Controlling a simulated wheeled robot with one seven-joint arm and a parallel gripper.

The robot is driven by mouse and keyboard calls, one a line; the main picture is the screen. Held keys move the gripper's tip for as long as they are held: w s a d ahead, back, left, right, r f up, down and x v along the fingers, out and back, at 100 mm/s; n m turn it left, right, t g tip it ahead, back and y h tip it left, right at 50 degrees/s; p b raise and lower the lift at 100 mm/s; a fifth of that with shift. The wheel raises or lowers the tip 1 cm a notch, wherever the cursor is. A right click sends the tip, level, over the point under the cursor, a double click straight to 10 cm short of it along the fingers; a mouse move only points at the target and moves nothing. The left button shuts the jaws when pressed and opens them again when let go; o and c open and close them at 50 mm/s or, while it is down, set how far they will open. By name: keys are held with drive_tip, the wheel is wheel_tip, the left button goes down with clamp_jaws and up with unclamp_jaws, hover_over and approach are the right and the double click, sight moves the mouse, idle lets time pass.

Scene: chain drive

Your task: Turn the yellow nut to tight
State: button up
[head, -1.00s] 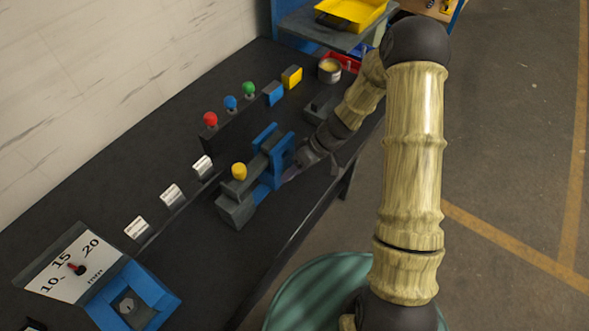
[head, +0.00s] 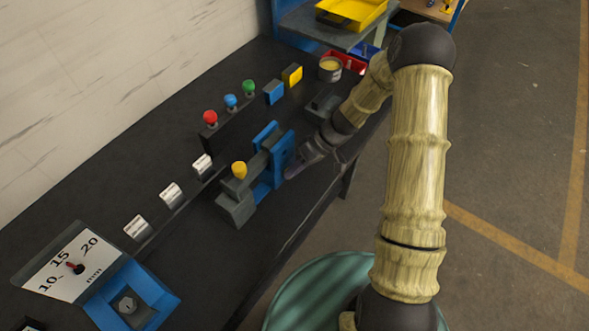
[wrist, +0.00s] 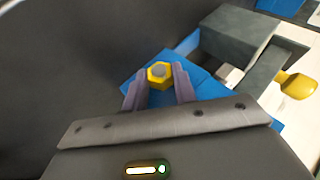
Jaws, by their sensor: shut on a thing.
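The yellow nut (wrist: 160,73) is a hexagon with a grey centre, set on a blue block (wrist: 205,84). In the wrist view the fingers of my gripper (wrist: 159,86) stand on either side of it, shut on it. In the head view my gripper (head: 291,172) reaches the right face of the blue part (head: 283,155) of a grey fixture, and the nut is hidden there.
The fixture has a grey base (head: 236,208) and a yellow knob (head: 239,170), also seen in the wrist view (wrist: 297,86). Red, blue and green knobs (head: 231,101) stand behind. A gauge marked in mm (head: 70,265) is at front left.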

drive_tip(key=g+y+b, duration=0.2)
drive_tip(key=f+m+g+y, duration=0.1)
drive_tip(key=shift+w+d+b, duration=0.25)
drive_tip(key=shift+w+b, duration=0.1)
drive_tip(key=shift+b, duration=0.05)
drive_tip(key=shift+f+m+g+y+b, duration=0.15)
drive_tip(key=shift+m+g+y+b, duration=0.35)
drive_tip(key=shift+g+y+b, duration=0.45)
drive_tip(key=shift+w+y, duration=0.15)
drive_tip(key=shift+y, duration=0.1)
drive_tip(key=shift+o, duration=0.2)
drive_tip(key=shift+d, duration=0.1)
drive_tip(key=o, duration=1)
drive_tip(key=shift+c, duration=0.2)
